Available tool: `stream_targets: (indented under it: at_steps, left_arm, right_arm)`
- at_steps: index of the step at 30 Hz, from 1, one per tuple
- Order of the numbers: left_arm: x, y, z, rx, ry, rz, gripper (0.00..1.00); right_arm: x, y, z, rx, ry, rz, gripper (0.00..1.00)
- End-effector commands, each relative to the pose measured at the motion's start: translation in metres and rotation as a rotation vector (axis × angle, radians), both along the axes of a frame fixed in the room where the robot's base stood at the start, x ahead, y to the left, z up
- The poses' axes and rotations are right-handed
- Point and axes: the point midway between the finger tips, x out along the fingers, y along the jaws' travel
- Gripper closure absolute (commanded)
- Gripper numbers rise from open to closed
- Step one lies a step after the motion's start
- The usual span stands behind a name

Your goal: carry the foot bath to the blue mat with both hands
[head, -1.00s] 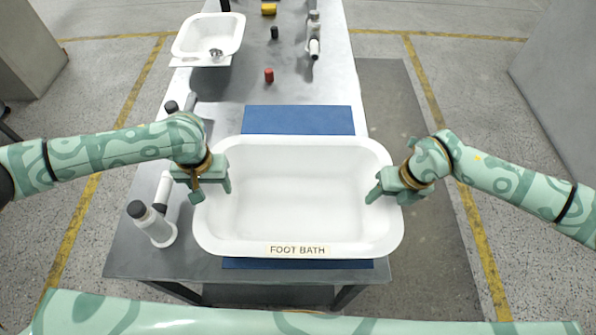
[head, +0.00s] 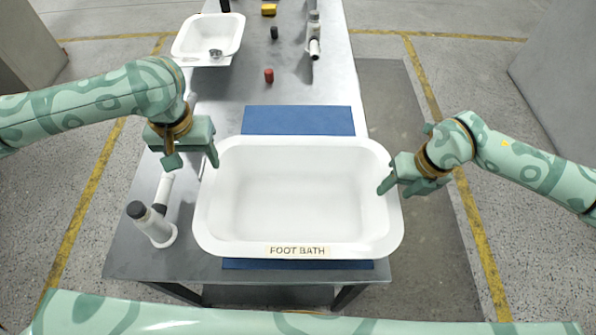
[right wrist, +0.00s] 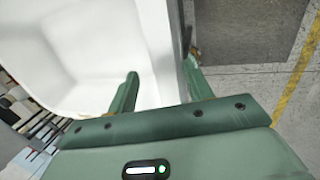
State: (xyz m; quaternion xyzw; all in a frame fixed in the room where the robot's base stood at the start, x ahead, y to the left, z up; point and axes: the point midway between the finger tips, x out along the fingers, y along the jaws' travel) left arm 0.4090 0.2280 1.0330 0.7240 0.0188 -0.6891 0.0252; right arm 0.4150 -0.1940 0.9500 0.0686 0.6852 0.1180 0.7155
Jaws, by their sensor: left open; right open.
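The white foot bath (head: 297,248), labelled FOOT BATH on its front rim, sits on the blue mat (head: 298,120). The mat shows beyond its back and front edges. My left gripper (head: 192,160) is open, raised above and outside the tub's left rim, apart from it. My right gripper (head: 385,184) is open at the tub's right rim. In the right wrist view, the fingers (right wrist: 160,85) are spread, one over the tub's inside and one outside its wall. Whether they touch the rim I cannot tell. The tub looks empty.
The grey table (head: 310,85) runs away from me. A white pipe fitting with a dark cap (head: 152,224) stands left of the tub. A small white basin (head: 208,36), a red piece (head: 269,75) and a white fitting (head: 314,45) are farther back.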

Motion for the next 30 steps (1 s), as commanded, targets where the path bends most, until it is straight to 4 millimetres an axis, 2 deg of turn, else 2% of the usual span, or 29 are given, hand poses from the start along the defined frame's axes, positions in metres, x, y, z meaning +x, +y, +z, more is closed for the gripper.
stream_targets:
  at_steps: [3,10,30]
  left_arm:
    - [0.000,0.000,0.000,0.000,0.000,0.000,0.40]
    - [0.000,0.000,0.000,0.000,0.000,0.000,0.40]
    - [0.000,0.000,0.000,0.000,0.000,0.000,0.40]
  right_arm:
    - [0.000,-0.008,0.028,0.000,-0.003,-0.001,0.49]
    - [-0.002,-0.016,0.061,0.000,-0.001,0.001,0.49]
    - [-0.003,-0.018,0.065,0.000,0.001,0.000,0.49]
